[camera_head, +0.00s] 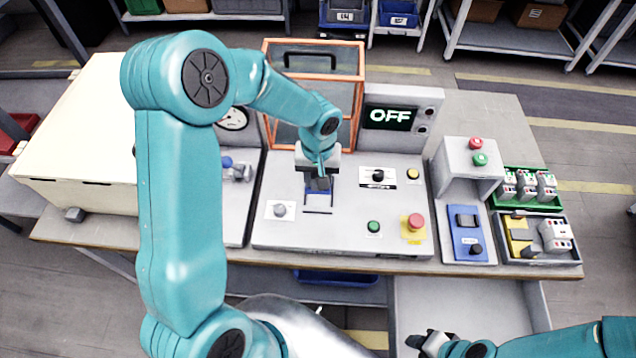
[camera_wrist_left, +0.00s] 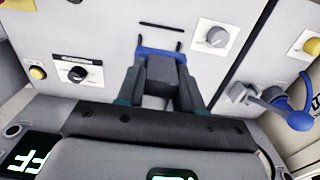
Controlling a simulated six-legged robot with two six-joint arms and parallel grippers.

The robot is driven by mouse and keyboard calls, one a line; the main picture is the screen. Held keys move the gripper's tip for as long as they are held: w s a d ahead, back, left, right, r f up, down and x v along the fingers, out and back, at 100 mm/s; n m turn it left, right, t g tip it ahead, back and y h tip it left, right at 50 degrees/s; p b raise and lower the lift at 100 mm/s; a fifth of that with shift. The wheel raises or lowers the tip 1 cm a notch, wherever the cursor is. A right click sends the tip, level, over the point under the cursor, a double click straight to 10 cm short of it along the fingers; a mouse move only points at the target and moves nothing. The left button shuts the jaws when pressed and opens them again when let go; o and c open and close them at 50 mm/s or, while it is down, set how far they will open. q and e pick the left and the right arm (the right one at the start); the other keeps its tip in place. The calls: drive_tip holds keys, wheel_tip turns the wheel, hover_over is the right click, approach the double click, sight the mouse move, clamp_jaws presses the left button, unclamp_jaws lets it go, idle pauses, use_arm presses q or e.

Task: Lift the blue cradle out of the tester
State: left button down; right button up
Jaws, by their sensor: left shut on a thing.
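The tester (camera_head: 340,225) is a light grey panel with knobs, buttons and a display reading OFF. The blue cradle (camera_head: 318,198) with a dark grey block sits at the tester's middle, partly hidden by my left gripper (camera_head: 319,182). In the left wrist view the blue cradle (camera_wrist_left: 160,51) shows as a blue edge behind the dark block. My left gripper (camera_wrist_left: 160,92) is shut on that block, a finger on each side. Whether the cradle is clear of the panel I cannot tell. My right gripper (camera_head: 425,340) is low at the front, away from the tester; its jaw gap is unclear.
An orange-framed clear guard (camera_head: 314,62) stands behind the cradle. To the right are a grey button box (camera_head: 468,165), a blue fixture (camera_head: 467,238), a green bin (camera_head: 530,207) and a dark tray (camera_head: 565,257). A large cream box (camera_head: 75,140) fills the left.

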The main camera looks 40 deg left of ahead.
use_arm(q)
wheel_tip(320, 180, up, 17)
drive_tip(key=shift+r, duration=0.2)
idle(0.3)
